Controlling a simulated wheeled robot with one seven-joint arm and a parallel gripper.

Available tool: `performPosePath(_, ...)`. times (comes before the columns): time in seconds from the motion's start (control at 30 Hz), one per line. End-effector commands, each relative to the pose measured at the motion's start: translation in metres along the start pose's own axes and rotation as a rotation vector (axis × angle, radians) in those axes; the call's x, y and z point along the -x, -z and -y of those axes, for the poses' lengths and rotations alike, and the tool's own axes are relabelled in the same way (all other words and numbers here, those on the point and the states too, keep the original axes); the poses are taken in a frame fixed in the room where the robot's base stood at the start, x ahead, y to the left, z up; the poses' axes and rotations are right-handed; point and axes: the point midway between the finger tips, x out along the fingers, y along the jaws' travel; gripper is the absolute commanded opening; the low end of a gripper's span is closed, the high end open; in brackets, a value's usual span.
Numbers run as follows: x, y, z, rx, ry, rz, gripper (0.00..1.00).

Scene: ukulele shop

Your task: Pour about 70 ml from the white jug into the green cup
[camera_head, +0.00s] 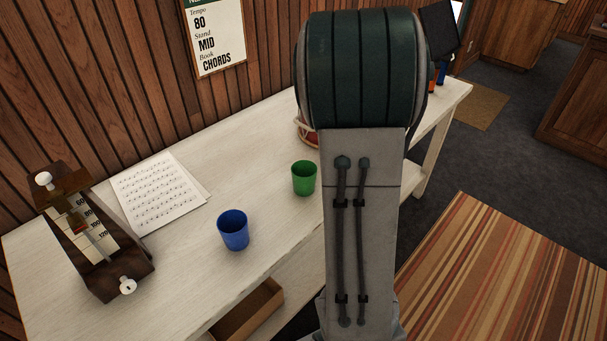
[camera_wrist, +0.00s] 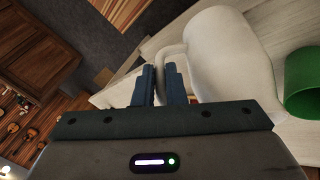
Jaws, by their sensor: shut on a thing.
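The green cup (camera_head: 304,178) stands upright on the white table, right of the blue cup, in the head view. Its green side also shows at the right edge of the wrist view (camera_wrist: 303,82). The white jug (camera_wrist: 230,55) fills the upper right of the wrist view, close to the green cup. My gripper (camera_wrist: 166,72) is shut on the jug's handle. The picture is turned, so I cannot tell how far the jug is tilted. My arm hides the jug and gripper in the head view. No liquid is visible.
A blue cup (camera_head: 233,230) stands on the white table (camera_head: 180,255). Sheet music (camera_head: 158,192) and a metronome (camera_head: 95,240) lie to the left. A red drum (camera_head: 307,132) is partly hidden behind my arm.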

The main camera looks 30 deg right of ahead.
Motion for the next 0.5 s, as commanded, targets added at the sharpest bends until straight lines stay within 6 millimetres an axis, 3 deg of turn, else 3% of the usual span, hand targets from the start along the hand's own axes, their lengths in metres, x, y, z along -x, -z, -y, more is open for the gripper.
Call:
performPosePath(0.23, 0.019, 0.014, 0.021, 0.08, -0.178, 0.026, 0.0)
performPosePath(0.5, 0.049, 0.026, 0.022, 0.161, -0.383, 0.069, 0.0)
